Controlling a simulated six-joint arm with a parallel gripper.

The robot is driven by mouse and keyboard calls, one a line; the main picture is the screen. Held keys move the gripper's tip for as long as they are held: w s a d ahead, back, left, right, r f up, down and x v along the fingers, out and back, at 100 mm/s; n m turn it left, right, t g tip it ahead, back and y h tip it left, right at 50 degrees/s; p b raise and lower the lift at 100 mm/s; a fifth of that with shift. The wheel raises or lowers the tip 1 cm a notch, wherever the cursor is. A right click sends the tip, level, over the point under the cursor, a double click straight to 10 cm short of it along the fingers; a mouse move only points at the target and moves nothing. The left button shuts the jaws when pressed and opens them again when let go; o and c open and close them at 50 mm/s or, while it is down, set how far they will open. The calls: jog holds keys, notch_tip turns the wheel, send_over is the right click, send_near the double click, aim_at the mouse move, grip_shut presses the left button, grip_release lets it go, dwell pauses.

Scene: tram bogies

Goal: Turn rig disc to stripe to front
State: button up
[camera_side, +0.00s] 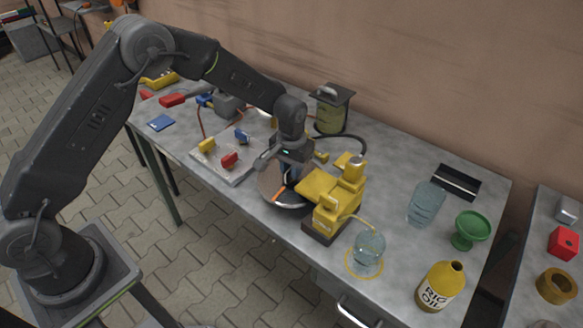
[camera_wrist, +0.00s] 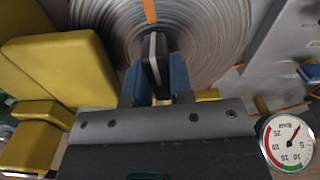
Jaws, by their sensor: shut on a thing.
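The rig disc (camera_side: 268,187) lies flat on the table beside the yellow rig. Its orange stripe (camera_side: 279,195) points down-left, towards the table's near edge. In the wrist view the disc (camera_wrist: 215,35) shows fine grey rings, with the stripe (camera_wrist: 150,10) at the top. A black grip with a white line (camera_wrist: 153,60) stands up at the disc's middle. My gripper (camera_wrist: 156,78) has its two blue fingers shut on this grip, one on each side. In the side view my gripper (camera_side: 287,180) points down over the disc, and the grip is mostly hidden.
The yellow rig (camera_side: 332,192) stands close right of the disc. A panel with coloured handles (camera_side: 225,160) lies to the left. A glass (camera_side: 369,248), an oil bottle (camera_side: 440,286) and a green cup (camera_side: 470,230) stand right. A gauge (camera_wrist: 287,143) shows in the wrist view.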

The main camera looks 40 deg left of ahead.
grip_shut()
jog(key=shift+m, duration=0.8)
jog(key=o, duration=0.7)
grip_release()
jog(key=shift+r, duration=6.95)
